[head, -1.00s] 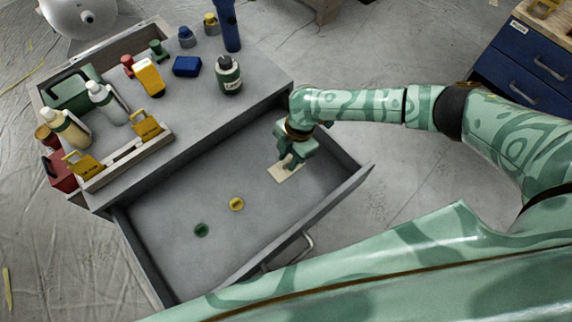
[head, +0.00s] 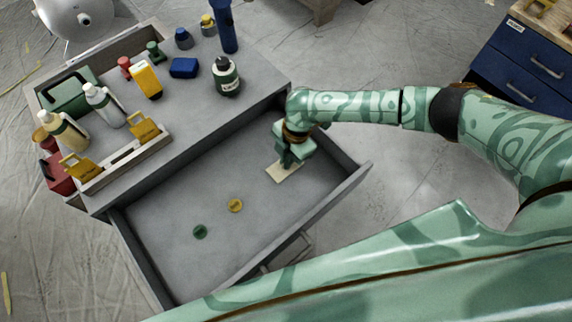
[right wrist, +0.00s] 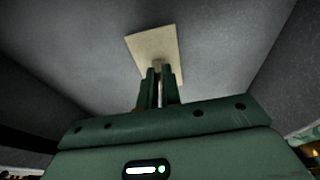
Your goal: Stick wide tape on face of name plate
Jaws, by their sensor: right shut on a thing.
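A flat cream rectangular plate (head: 284,173), which looks like the name plate, is in the open grey drawer near its right end. It also shows in the right wrist view (right wrist: 150,45), beyond the fingertips. My right gripper (head: 291,161) points down at the plate. In the right wrist view its fingers (right wrist: 160,85) are close together, with a pale strip between them, and overlap the plate's near edge. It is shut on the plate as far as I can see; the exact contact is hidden. I cannot make out a wide tape for certain. My left gripper is not in view.
The drawer (head: 155,270) also holds a yellow disc (head: 235,205) and a green disc (head: 200,232). Its walls stand around my right gripper. Bottles, a blue block (head: 184,67) and a dark bottle (head: 226,78) stand on the cabinet top. The drawer's middle is mostly clear.

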